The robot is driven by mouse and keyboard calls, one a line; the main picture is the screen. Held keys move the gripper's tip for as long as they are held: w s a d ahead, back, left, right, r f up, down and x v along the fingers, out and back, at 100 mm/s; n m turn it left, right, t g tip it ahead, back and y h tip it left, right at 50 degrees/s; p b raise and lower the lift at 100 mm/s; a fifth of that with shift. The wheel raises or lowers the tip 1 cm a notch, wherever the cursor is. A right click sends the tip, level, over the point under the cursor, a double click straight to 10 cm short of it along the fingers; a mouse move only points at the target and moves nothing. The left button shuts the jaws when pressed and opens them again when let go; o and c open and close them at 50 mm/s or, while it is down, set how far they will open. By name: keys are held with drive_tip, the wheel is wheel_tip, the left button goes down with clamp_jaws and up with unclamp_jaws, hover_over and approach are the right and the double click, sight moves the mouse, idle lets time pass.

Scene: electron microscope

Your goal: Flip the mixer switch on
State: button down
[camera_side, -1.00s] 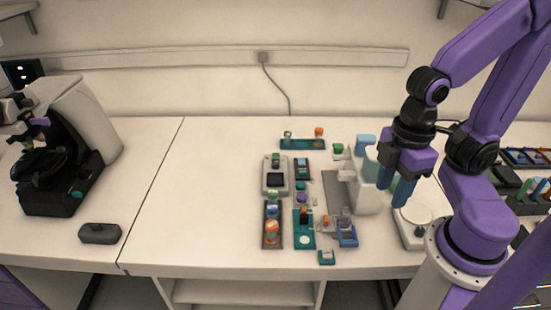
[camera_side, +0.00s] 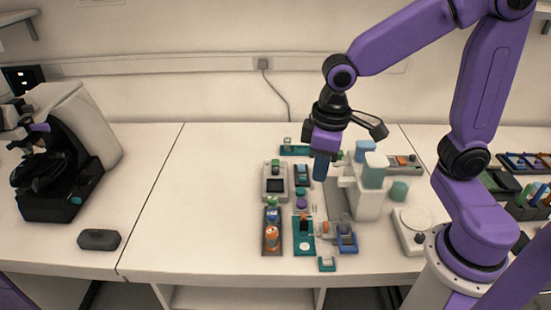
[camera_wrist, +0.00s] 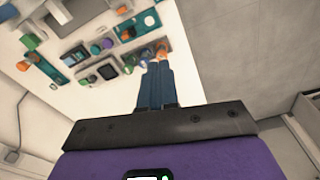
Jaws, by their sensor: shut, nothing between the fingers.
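My gripper (camera_side: 321,180) points down with its blue fingers shut and empty, above the workbench and left of a tall white device (camera_side: 368,203). In the wrist view my gripper (camera_wrist: 155,64) has its fingertips side by side, close in the picture to a small orange part (camera_wrist: 161,52); I cannot tell whether they touch. A pale unit with a dark screen (camera_side: 275,183) lies left of the gripper. A white unit with a round plate (camera_side: 410,217) and a dark knob (camera_side: 420,238) stands at the right. No label or switch marks the mixer clearly.
A microscope (camera_side: 70,150) stands far left, with a dark box (camera_side: 99,239) in front. The bench (camera_side: 200,200) between is clear.

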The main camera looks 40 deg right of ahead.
drive_tip(key=w+f+m, duration=0.1)
drive_tip(key=w+m, duration=0.3)
drive_tip(key=w, duration=0.6)
drive_tip(key=m+h, duration=0.2)
drive_tip(key=m, duration=0.9)
hover_over(275, 165)
wheel_tip(275, 165, down, 10)
drive_tip(key=shift+s+a+r+t, duration=0.15)
drive_tip(key=shift+s+r+t, duration=0.05)
drive_tip(key=shift+s+t, duration=0.1)
drive_tip(key=f, duration=1.2)
drive_tip(key=shift+w+d+f, duration=0.25)
drive_tip(key=shift+w+d, duration=0.05)
drive_tip(key=shift+w, duration=0.05)
drive_tip(key=shift+s+a+f, duration=0.15)
drive_tip(key=shift+f, duration=0.45)
